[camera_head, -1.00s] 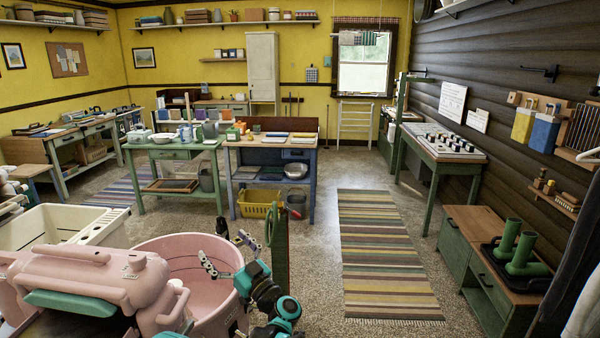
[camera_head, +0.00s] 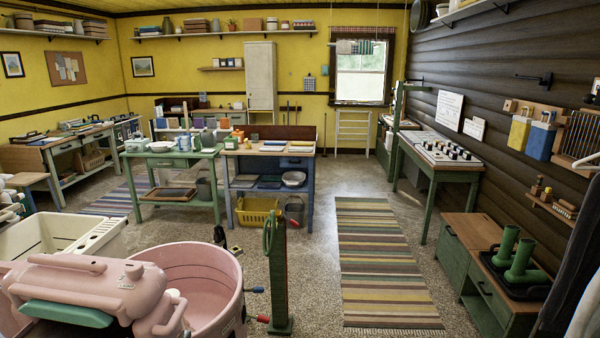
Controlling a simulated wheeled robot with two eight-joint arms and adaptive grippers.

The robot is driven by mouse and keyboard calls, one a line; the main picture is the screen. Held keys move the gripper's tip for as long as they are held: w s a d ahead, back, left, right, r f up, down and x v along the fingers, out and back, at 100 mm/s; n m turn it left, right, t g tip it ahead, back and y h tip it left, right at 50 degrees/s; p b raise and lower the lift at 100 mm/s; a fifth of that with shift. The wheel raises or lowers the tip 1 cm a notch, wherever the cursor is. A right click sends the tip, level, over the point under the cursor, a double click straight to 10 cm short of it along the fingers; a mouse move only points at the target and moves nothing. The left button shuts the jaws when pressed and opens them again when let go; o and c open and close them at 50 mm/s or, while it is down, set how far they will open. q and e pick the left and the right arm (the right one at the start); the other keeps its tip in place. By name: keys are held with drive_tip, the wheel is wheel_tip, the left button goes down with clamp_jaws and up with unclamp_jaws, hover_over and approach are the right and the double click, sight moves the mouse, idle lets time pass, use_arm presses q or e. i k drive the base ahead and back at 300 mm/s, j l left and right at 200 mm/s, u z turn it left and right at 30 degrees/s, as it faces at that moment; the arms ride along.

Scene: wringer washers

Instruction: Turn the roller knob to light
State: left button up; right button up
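A pink wringer washer stands at the lower left, with an open round tub (camera_head: 205,278) and a pink wringer head (camera_head: 90,282) over its left side. A teal bar (camera_head: 68,314) runs along the head's front. A small round pink fitting (camera_head: 134,269) sits on top of the head near its right end. I cannot tell whether it is the roller knob, and no light marking is readable. Neither of my grippers is in view.
A cream basin (camera_head: 55,235) stands behind the washer at the left. A green post (camera_head: 280,275) on a base stands close to the tub's right. A striped rug (camera_head: 383,265) lies on open floor. A green cabinet (camera_head: 487,270) stands at the right.

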sight(134, 270)
drive_tip(key=u, duration=1.45)
